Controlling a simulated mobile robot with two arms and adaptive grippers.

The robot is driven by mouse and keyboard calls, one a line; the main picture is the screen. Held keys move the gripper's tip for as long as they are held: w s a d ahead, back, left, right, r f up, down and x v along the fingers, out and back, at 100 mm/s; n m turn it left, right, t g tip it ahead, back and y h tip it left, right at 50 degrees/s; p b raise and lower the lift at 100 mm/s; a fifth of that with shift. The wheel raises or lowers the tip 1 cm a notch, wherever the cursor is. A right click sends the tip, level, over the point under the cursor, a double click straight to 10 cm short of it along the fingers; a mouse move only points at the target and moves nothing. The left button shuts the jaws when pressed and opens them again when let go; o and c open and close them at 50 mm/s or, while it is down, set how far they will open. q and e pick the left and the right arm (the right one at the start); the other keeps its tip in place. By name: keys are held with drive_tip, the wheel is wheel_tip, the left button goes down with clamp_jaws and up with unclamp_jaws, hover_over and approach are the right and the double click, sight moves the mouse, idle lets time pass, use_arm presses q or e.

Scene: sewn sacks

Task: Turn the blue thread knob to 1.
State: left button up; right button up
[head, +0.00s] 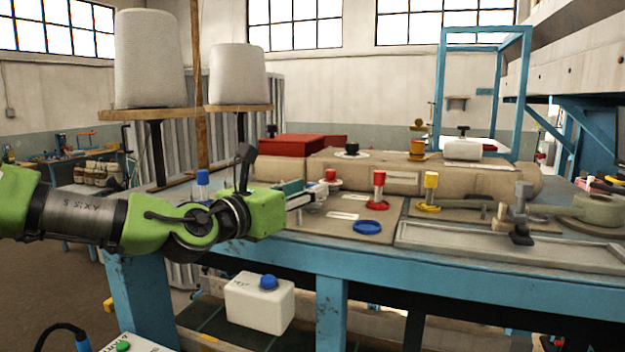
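A blue-topped knob or post (202,178) shows behind my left forearm at the left end of the bench; its lower part is hidden by the arm. A flat blue disc (367,227) lies near the bench's front edge. I cannot tell which of these is the blue thread knob, and no number is readable on either. My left gripper (312,196) reaches in from the left, above the bench, left of the blue disc and apart from it. Its fingers are small and partly hidden, so their opening is unclear. My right gripper is not in view.
A red-topped post (378,188) and a yellow-topped post (430,190) stand right of the gripper. A long tan sack roll (480,180) lies behind. A grey tray (510,246) is at the right front.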

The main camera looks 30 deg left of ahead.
use_arm(q)
drive_tip(key=shift+w+p, duration=0.35)
drive_tip(key=shift+w, duration=1)
clamp_jaws()
